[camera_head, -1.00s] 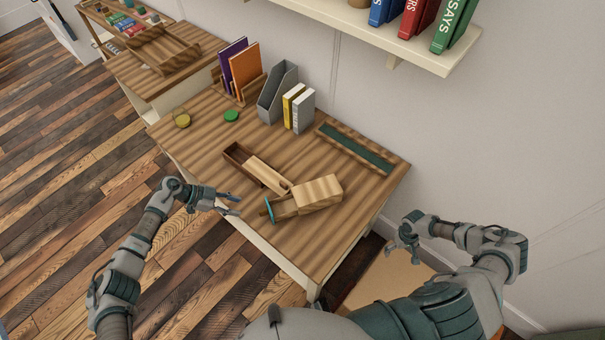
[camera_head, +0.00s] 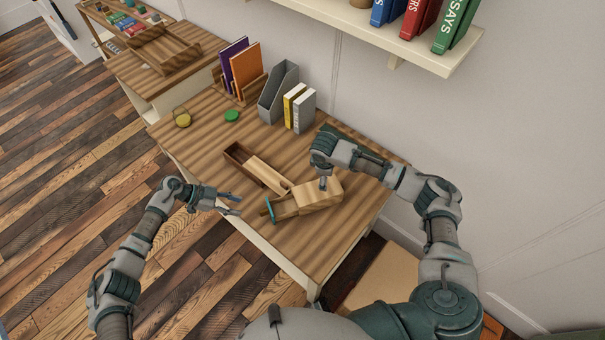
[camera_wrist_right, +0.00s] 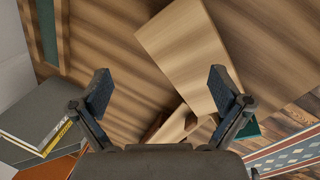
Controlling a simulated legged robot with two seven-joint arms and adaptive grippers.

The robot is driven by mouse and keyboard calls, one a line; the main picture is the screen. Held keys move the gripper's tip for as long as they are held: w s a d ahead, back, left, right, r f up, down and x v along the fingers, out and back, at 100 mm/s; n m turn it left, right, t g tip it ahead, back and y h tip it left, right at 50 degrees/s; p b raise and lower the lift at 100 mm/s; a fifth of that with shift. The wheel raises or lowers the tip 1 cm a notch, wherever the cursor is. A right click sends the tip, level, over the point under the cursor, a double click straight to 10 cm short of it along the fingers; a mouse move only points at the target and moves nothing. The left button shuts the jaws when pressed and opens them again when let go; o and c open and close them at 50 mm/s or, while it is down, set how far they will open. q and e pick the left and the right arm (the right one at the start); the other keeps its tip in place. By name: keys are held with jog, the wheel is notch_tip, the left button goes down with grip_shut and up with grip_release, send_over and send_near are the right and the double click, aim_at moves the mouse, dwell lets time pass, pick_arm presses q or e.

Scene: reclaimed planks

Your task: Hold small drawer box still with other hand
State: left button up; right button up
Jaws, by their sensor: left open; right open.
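The small drawer box (camera_head: 318,193) is pale striped wood and lies on the desk near its front right. Its drawer end with a teal edge (camera_head: 268,211) points to the left. In the right wrist view the box (camera_wrist_right: 190,50) lies ahead of the fingers, right of centre. My right gripper (camera_head: 323,182) is above the box in the head view; in the wrist view its two fingers (camera_wrist_right: 160,95) are spread, with nothing held. My left gripper (camera_head: 236,205) is open and empty, off the desk's front edge, left of the box.
Behind stand a grey file holder (camera_head: 279,92), upright books (camera_head: 299,108) and an orange folder (camera_head: 247,70). A green disc (camera_head: 232,115) lies at the back left. A shelf (camera_head: 400,40) overhangs the back.

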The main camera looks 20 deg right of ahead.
jog(key=w+a+r+n+t, duration=0.1)
jog(key=w+a+r+n, duration=0.1)
jog(key=w+a+r, duration=0.15)
jog(key=n+g+h, duration=0.3)
jog(key=n, duration=0.2)
send_near(316, 191)
jog(key=x, duration=1.3)
jog(key=shift+w+d+f, duration=0.1)
jog(key=shift+w+f, duration=0.1)
jog(key=shift+f, duration=0.05)
jog(key=c, duration=1.2)
